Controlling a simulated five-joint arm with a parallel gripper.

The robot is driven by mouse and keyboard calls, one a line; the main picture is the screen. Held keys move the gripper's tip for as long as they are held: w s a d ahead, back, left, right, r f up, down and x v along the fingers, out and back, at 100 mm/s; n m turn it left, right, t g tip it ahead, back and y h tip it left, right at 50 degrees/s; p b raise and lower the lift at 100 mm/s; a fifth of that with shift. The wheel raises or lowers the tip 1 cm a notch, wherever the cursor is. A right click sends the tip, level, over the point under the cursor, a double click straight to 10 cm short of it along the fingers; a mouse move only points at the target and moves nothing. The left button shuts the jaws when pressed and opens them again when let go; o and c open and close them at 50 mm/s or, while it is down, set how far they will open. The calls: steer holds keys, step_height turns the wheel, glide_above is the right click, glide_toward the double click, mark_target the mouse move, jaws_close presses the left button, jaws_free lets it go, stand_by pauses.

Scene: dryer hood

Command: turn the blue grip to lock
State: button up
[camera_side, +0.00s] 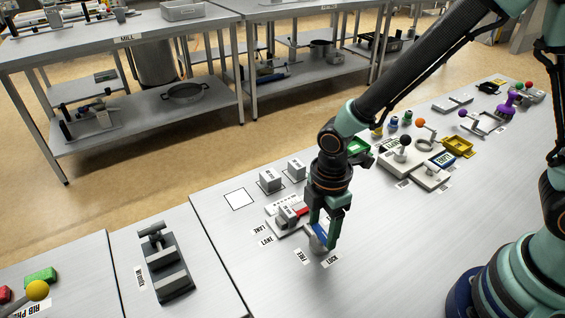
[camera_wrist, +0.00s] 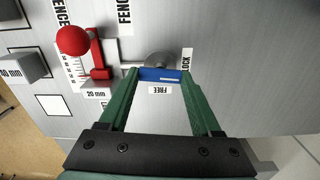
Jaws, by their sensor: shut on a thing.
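The blue grip (camera_wrist: 160,75) sits between my gripper's fingertips (camera_wrist: 160,82) in the wrist view, on a round grey knob base (camera_wrist: 159,59). My gripper is shut on the grip, with one green finger at each end of it. The grip lies crosswise in the wrist view. The LOCK label (camera_wrist: 186,62) is to the right of it and the FREE label (camera_wrist: 160,90) is just below it. In the side view the blue grip (camera_side: 319,234) is partly hidden by my gripper (camera_side: 323,228). The LOCK label (camera_side: 331,261) and FREE label (camera_side: 302,257) lie in front of the knob.
A red ball knob (camera_wrist: 73,40) and red bar (camera_wrist: 98,58) stand close left of the grip. Grey blocks (camera_side: 271,180) stand behind, near a white square (camera_side: 239,199). A pale fixture (camera_side: 413,162) is further right. The tabletop in front is clear.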

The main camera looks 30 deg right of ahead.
mark_target(322, 232)
steer(key=shift+n, duration=0.6)
steer(key=o, duration=1.4)
steer(key=shift+r, duration=0.15)
step_height(322, 232, up, 12)
steer(key=shift+f, duration=0.1)
steer(key=d+r+m+t, duration=0.2)
steer(key=d+r+m, duration=0.1)
steer(key=d+m, duration=0.2)
steer(key=s+d+r+m+t, duration=0.1)
steer(key=d+r+m, duration=0.2)
steer(key=d+m, duration=0.2)
steer(key=s+d+r+m+t, duration=0.1)
steer(key=d+r+m+t, duration=0.1)
steer(key=d+m, duration=0.4)
steer(key=shift+s+r+m+t, duration=0.1)
steer(key=shift+r+m+t, duration=0.2)
steer(key=shift+r+m, duration=0.7)
